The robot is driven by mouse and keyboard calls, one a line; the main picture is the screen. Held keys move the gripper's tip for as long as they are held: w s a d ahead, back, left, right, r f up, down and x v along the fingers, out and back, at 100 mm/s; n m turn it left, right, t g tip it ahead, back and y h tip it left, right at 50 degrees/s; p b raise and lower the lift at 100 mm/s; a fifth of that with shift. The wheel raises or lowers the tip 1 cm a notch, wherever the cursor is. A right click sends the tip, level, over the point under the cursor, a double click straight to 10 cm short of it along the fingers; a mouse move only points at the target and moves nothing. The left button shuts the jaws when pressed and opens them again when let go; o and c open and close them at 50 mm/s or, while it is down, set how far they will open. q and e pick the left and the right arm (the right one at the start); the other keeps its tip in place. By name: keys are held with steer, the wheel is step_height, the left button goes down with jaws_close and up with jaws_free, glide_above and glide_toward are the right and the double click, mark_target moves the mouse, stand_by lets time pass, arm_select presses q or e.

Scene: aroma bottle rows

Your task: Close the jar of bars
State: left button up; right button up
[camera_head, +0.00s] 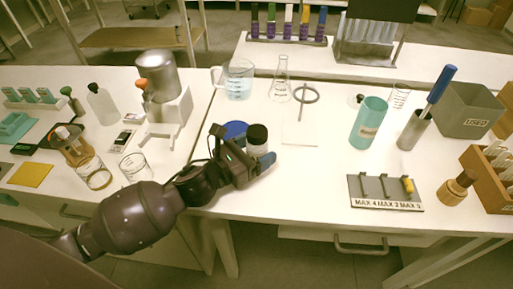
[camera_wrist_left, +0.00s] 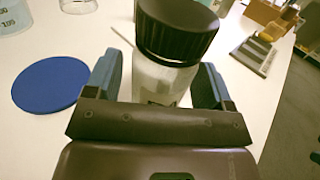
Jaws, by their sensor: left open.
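A small clear-white jar with a black cap (camera_head: 257,134) stands on the table near its front edge. In the left wrist view the jar's body (camera_wrist_left: 162,78) is between the two blue fingers, and the wide black cap (camera_wrist_left: 176,30) is on top. I cannot tell whether the cap is fully tightened, and the jar's contents are not clear. My left gripper (camera_head: 253,153) is open around the jar, with a finger on each side; whether the fingers touch it cannot be told. My right gripper is not in view.
A flat blue disc (camera_head: 235,130) lies just behind the jar; the left wrist view shows it at the left (camera_wrist_left: 50,88).

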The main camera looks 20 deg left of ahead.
arm_select(q)
steer(key=shift+r, duration=0.2)
steer(key=p+v, duration=0.1)
steer(key=v, duration=1.1)
stand_by(0.4)
